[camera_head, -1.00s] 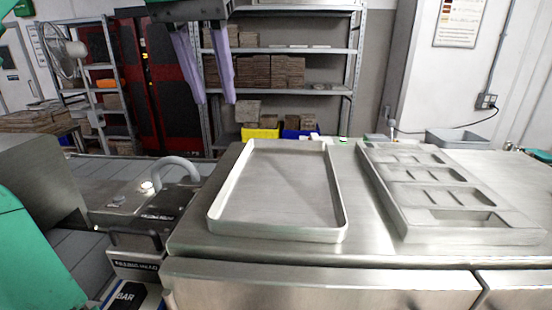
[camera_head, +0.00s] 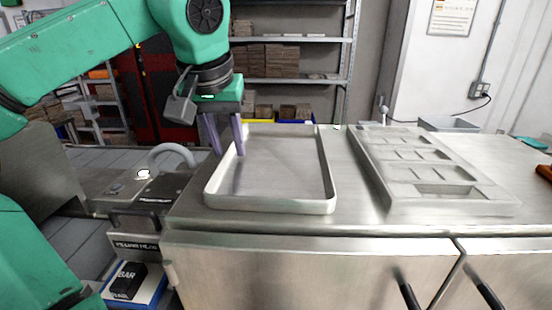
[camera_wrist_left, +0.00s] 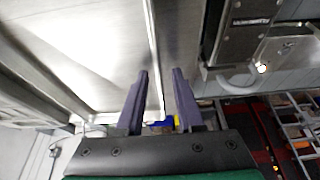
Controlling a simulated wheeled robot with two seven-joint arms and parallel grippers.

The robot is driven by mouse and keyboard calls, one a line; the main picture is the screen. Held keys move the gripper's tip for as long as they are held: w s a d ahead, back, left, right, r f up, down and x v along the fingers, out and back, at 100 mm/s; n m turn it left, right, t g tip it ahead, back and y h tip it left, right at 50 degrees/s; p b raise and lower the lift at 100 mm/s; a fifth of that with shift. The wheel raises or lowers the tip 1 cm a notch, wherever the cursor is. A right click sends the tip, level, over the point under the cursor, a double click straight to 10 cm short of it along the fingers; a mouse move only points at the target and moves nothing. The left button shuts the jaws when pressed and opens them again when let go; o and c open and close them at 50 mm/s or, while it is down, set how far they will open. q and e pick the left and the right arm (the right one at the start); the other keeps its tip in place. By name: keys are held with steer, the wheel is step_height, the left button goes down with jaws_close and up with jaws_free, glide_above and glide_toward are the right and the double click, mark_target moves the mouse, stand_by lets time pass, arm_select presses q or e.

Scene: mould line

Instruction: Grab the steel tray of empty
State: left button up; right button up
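The steel tray (camera_head: 288,172) is an empty, shallow rectangular tray with a raised rim, lying flat on the steel counter. It also shows in the left wrist view (camera_wrist_left: 100,48). My left gripper (camera_head: 229,152) points down at the tray's left rim. Its two purple fingers are apart with nothing held. In the head view one finger appears outside the left rim and the other inside. In the left wrist view the rim line runs between the fingertips (camera_wrist_left: 161,72); whether they reach below the rim's top is unclear. My right gripper is not in view.
A steel mould plate (camera_head: 455,207) with several recesses lies on the counter (camera_head: 350,222), right of the tray, with a narrow gap between. A machine with a curved grey handle (camera_head: 172,150) stands left of the counter. Shelves (camera_head: 290,78) stand behind. An orange object (camera_head: 545,172) shows at the right edge.

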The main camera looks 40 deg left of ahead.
arm_select(q)
jaws_close()
stand_by(1.2)
